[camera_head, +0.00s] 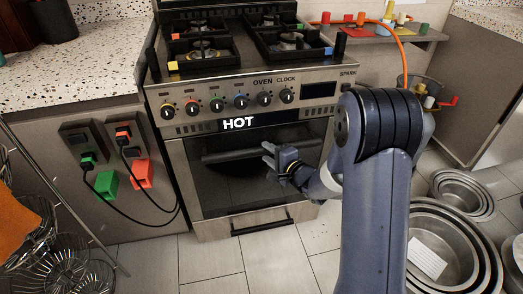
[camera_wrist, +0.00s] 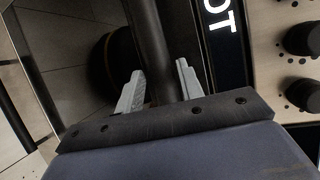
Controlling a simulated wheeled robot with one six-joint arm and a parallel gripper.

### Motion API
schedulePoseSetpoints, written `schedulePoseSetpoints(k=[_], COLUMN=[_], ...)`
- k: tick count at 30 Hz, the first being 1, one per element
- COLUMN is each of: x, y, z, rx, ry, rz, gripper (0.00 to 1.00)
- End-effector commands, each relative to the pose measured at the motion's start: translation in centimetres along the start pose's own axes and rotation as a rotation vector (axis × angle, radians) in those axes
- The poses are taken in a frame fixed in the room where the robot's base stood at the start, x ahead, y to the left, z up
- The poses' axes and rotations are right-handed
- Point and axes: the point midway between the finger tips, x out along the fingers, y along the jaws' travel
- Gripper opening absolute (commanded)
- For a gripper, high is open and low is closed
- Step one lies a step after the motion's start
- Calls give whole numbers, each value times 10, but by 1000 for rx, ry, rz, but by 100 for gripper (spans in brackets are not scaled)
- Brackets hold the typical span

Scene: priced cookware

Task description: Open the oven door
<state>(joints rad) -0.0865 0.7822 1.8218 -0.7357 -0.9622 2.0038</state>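The oven (camera_head: 250,85) stands against the counter, and its dark glass door (camera_head: 225,185) looks shut. The door's dark bar handle (camera_head: 232,155) runs across below the white "HOT" lettering. My gripper (camera_head: 267,154) is in front of the right half of the handle. In the wrist view the handle (camera_wrist: 148,40) runs between the two pale fingers of my gripper (camera_wrist: 158,85). The fingers are spread, with a narrow gap visible between them and the bar. Whether either finger touches it I cannot tell.
Control knobs (camera_head: 240,101) line the panel above the door. A drawer handle (camera_head: 262,227) is below it. Nested metal pans (camera_head: 440,250) stand on the floor at right, wire baskets (camera_head: 60,265) at left. Tiled floor (camera_head: 210,262) in front of the oven is clear.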

Motion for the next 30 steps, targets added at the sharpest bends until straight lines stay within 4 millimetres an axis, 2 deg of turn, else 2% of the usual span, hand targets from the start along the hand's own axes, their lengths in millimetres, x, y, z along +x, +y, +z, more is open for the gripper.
schedulePoseSetpoints(k=[3, 7, 12, 19, 30], x=[22, 36, 44, 44, 44], y=[2, 2, 0, 0, 0], z=[1, 0, 0, 0, 0], rx=[-1, -1, 0, 0, 0], ry=[-2, 0, 1, 2, 2], rz=[-1, 0, 0, 1, 1], gripper=[36, 36, 36, 36, 6])
